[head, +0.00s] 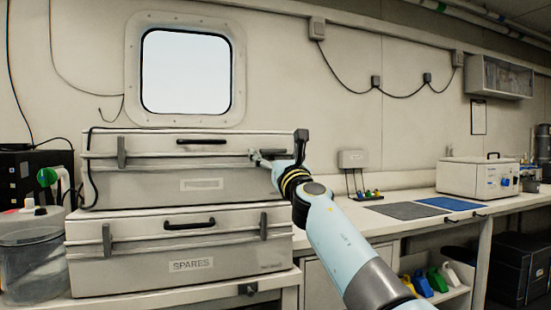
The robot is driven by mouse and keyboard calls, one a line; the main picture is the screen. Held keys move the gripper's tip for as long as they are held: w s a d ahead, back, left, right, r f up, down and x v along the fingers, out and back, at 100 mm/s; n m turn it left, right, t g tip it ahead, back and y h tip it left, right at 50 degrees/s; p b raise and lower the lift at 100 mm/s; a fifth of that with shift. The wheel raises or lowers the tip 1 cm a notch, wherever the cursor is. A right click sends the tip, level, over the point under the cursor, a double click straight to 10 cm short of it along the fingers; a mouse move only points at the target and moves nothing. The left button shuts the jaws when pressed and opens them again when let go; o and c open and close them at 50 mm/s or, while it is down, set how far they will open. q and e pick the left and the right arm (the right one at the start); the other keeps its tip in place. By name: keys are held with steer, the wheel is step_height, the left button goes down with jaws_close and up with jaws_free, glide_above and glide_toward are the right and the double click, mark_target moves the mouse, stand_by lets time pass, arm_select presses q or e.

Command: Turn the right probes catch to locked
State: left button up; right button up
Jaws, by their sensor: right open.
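Two pale grey hard cases are stacked on the bench at the left. The upper case (150,188) has a dark handle (201,141) and a left catch (122,153) that stands upright; its front label is too small to read. My right gripper (255,157) is open at the right end of the upper case's front, near the lid seam. It covers the place of that case's right catch, so I cannot tell the catch's position or whether the fingers touch it. The lower case (140,277) reads SPARES; its catches (106,240) (263,226) stand upright. My left gripper is out of view.
A grey mat (404,210), a blue mat (452,203) and a white box unit (480,178) lie along the right bench. A round-cornered window (186,70) is above.

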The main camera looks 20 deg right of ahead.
steer(key=c, duration=1.2)
steer(key=shift+m, duration=0.3)
steer(key=m+h, duration=0.2)
steer(key=m, duration=0.1)
steer(key=m+h, duration=0.2)
steer(key=m, duration=0.2)
steer(key=shift+a+g+p, duration=0.2)
steer(key=shift+g+p, duration=0.2)
steer(key=m+h, duration=0.1)
steer(key=m, duration=0.2)
steer(key=m+g+h+p, duration=0.1)
steer(key=m, duration=0.2)
steer(key=shift+a+r+g, duration=0.1)
steer(key=shift+r+g, duration=0.05)
steer(key=shift+g, duration=0.15)
steer(key=m, duration=0.2)
steer(key=m+g+h+p, duration=0.1)
steer(key=m, duration=0.1)
steer(key=shift+r+m+g, duration=0.15)
steer(key=shift+m+g, duration=0.15)
steer(key=shift+a+m+g+p, duration=0.1)
steer(key=shift+m+g+p, duration=0.3)
steer(key=shift+m+p, duration=0.45)
steer(key=shift+m+g+p, duration=0.4)
steer(key=shift+m, duration=0.85)
